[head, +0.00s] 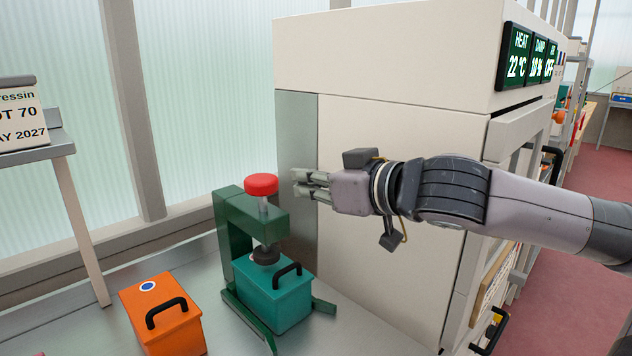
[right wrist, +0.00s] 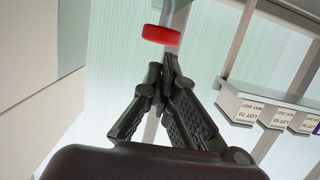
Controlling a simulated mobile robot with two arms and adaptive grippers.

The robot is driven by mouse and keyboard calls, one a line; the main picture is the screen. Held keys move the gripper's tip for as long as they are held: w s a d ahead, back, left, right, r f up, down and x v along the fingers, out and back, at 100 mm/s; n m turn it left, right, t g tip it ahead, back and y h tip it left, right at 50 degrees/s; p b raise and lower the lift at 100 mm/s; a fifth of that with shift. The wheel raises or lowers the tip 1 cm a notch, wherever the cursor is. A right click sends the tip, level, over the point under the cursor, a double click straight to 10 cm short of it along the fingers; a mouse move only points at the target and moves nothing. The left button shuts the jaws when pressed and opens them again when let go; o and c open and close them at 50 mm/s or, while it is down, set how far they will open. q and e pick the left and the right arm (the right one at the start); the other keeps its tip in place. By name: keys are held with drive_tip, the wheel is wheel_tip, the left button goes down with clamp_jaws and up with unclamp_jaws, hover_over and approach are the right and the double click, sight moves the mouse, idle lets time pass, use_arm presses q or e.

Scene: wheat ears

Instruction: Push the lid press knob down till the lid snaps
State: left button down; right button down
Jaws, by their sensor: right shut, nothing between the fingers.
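The lid press is a green frame (head: 233,215) with a red knob (head: 262,184) on top of a grey shaft. Its dark round foot (head: 266,254) is at the lid of a teal box (head: 275,300) with a black handle; I cannot tell whether it presses on it. My right gripper (head: 298,184) is to the right of the knob, at about its height, with a gap between them in the head view. In the right wrist view, the fingers (right wrist: 168,62) are shut and empty, and the red knob (right wrist: 161,35) shows just beyond their tips. My left gripper is not in view.
An orange box (head: 162,312) with a black handle stands left of the press on the metal bench (head: 340,335). A large cream cabinet (head: 390,150) with displays stands behind and right. A shelf with labels (head: 40,150) is at the far left.

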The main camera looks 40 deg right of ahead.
drive_tip(key=shift+s+d+r, duration=0.15)
drive_tip(key=shift+s+d, duration=0.1)
drive_tip(key=shift+s, duration=0.45)
idle(0.3)
